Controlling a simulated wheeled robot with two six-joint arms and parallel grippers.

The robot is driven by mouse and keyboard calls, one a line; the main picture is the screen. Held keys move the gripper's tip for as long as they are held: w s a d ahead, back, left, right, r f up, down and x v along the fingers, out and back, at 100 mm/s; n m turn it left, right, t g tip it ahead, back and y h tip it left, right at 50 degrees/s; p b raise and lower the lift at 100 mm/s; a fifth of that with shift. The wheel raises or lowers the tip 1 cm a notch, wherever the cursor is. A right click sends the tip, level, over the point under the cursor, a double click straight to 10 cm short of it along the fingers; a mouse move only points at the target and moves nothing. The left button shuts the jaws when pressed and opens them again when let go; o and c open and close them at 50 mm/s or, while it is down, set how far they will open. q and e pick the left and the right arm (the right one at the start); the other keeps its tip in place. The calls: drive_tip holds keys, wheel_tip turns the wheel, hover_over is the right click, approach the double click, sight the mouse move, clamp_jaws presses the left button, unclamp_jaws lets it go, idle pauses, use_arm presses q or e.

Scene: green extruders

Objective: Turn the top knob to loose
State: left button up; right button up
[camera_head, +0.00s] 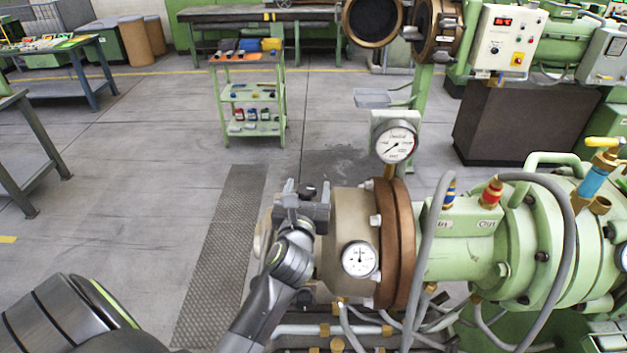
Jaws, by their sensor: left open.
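A dark round knob (308,190) shows at the top of the beige end of the green extruder (460,262). My left gripper (307,203) is open at this end, with one finger to the left of the knob and one to the right. I cannot tell whether the fingers touch it. The gripper body and wrist hide the lower part of the knob and some of the beige housing (345,218). No loose or tight marking on the knob can be read. My right gripper is not in view.
A pressure gauge (394,141) stands above the brown flange (404,245), right of the gripper. A smaller dial (359,259) faces forward below. Grey hoses (432,250) arch over the extruder. Open floor lies to the left, with a green trolley (250,93) farther back.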

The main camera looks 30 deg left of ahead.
use_arm(q)
drive_tip(key=shift+r, duration=0.1)
drive_tip(key=shift+s+r, duration=0.1)
drive_tip(key=shift+s, duration=0.15)
drive_tip(key=shift+c, duration=1.1)
drive_tip(key=shift+w, duration=0.1)
drive_tip(key=c, duration=0.7)
drive_tip(key=shift+c, duration=0.2)
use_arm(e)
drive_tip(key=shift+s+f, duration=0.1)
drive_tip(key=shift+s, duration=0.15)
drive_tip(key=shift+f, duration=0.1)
